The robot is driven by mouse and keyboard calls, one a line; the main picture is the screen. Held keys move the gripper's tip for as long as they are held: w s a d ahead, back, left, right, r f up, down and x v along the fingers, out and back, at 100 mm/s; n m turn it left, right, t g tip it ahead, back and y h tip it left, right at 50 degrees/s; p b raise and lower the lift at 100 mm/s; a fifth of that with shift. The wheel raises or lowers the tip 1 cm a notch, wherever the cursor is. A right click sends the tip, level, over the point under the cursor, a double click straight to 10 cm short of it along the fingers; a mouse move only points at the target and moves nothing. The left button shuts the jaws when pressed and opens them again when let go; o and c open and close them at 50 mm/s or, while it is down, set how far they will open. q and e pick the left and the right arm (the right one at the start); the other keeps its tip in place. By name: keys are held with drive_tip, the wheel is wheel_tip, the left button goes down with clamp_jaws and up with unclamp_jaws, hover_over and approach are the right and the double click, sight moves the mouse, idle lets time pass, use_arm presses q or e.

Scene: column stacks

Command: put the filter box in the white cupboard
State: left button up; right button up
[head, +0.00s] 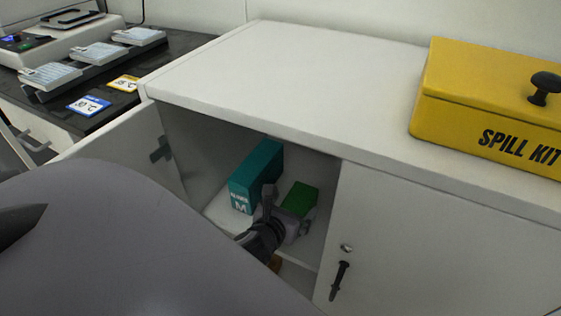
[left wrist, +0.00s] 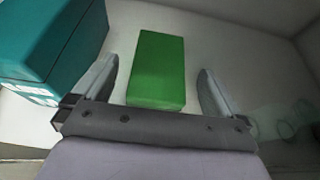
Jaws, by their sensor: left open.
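A green box (head: 299,198), which I take to be the filter box, stands on a shelf inside the white cupboard (head: 260,75). It also shows in the left wrist view (left wrist: 157,70). The cupboard's left door (head: 130,150) is open; its right door (head: 440,240) is shut. My left gripper (head: 288,208) is inside the cupboard, open. In the left wrist view its fingers (left wrist: 158,80) are on either side of the green box, with visible gaps. My large grey arm link hides part of the cupboard's lower front. My right gripper is not in view.
A teal glove box (head: 257,175) marked M stands close left of the gripper, also in the left wrist view (left wrist: 50,45). A faint clear object (left wrist: 292,120) is at the right. A yellow spill kit (head: 490,100) sits on the cupboard top, whose left part is clear.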

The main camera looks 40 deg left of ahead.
use_arm(q)
drive_tip(key=p+v, duration=0.1)
drive_tip(key=v, duration=0.6)
drive_tip(key=shift+s+p, duration=0.3)
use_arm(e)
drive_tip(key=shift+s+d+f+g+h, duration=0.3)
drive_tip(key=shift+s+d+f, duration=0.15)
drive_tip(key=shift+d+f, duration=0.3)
use_arm(q)
drive_tip(key=shift+d, duration=0.1)
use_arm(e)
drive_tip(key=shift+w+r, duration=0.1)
